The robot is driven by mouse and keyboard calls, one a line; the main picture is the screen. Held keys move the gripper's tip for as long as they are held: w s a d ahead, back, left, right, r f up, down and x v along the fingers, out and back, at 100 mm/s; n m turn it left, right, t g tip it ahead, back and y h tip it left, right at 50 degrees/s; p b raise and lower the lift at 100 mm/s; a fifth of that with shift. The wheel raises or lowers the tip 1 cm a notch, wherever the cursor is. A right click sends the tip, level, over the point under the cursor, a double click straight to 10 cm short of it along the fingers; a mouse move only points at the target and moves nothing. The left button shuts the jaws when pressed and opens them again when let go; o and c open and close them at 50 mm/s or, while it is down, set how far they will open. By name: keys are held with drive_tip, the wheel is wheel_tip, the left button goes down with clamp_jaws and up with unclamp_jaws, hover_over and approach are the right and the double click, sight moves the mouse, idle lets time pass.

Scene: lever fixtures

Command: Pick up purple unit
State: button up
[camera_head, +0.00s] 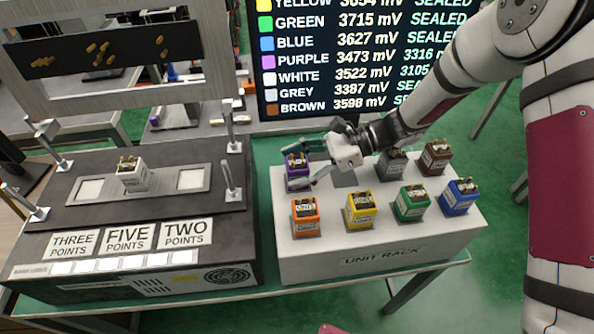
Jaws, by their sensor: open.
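The purple unit (298,172) is a small block with a white label, upright in the back left corner of the white unit rack (390,266). My gripper (302,161) is open at the purple unit, with one finger above and behind it and the other in front and to its right. The fingers appear to straddle the unit. I cannot tell if they touch it. My arm reaches in from the right.
Orange (306,217), yellow (360,210), green (411,203) and blue (459,196) units fill the rack's front row. Grey (391,164) and brown (435,157) units stand behind. A dark fixture (120,212) at left holds a white unit (132,174). A screen (355,60) stands behind.

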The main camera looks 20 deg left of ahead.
drive_tip(key=c, duration=1.4)
drive_tip(key=shift+o, duration=0.2)
drive_tip(key=shift+r, duration=0.2)
